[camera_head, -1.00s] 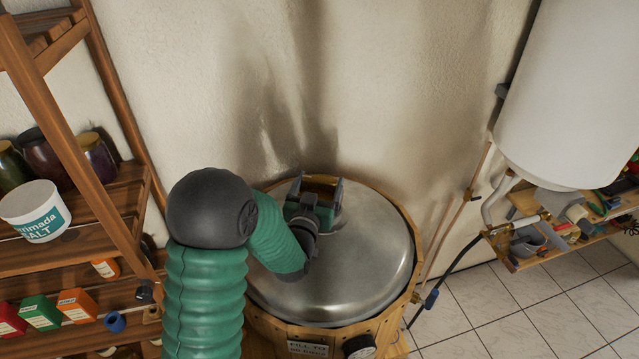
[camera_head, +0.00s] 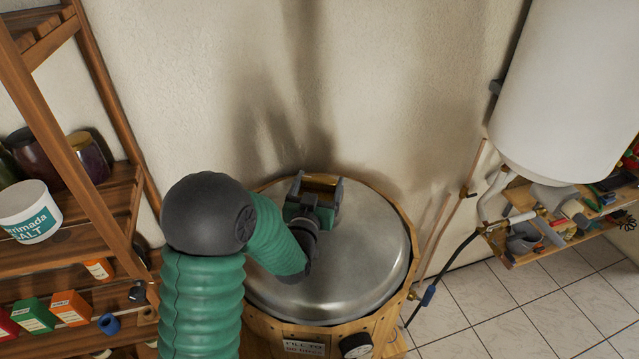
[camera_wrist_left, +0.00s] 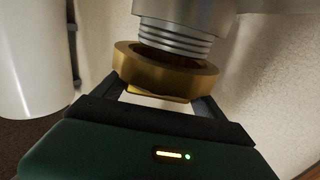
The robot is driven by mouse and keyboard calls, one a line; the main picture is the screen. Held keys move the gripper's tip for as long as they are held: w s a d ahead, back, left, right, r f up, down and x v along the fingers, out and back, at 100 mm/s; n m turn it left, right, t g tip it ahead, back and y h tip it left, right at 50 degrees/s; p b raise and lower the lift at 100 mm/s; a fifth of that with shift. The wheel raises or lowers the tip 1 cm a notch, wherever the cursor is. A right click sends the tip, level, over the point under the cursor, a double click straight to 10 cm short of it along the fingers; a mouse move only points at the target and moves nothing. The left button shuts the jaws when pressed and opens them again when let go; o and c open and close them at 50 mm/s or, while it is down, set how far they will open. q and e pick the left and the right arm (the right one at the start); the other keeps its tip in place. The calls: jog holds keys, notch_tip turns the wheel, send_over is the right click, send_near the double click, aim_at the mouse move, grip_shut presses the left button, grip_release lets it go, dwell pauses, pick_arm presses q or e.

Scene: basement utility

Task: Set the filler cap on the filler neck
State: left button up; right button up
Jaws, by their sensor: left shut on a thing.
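My left gripper (camera_head: 317,187) is over the back of the domed metal lid of a wood-clad vessel (camera_head: 350,265). It is shut on the brass filler cap (camera_wrist_left: 165,72), a wide ring whose opening faces the neck in the left wrist view. The cap shows in the head view as a golden-brown patch (camera_head: 321,180) between the fingers. The threaded grey filler neck (camera_wrist_left: 175,40) is right at the cap's opening in the left wrist view, closely lined up with it. I cannot tell whether they touch. The neck is hidden in the head view. My right gripper is not in view.
A wooden shelf (camera_head: 112,215) with jars, boxes and a salt tub (camera_head: 30,212) stands at the left. A white tank (camera_head: 565,90) hangs at the right, near a cluttered wooden shelf (camera_head: 545,250). The wall is close behind the vessel.

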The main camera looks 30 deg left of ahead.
pick_arm(q)
jog(key=shift+d+f+b, duration=0.25)
jog(key=shift+f+b, duration=0.25)
jog(key=shift+b, duration=0.05)
jog(key=shift+a+r, duration=0.1)
jog(key=shift+r, duration=0.45)
jog(key=shift+a, duration=0.3)
dwell(0.3)
jog(key=shift+b, duration=0.3)
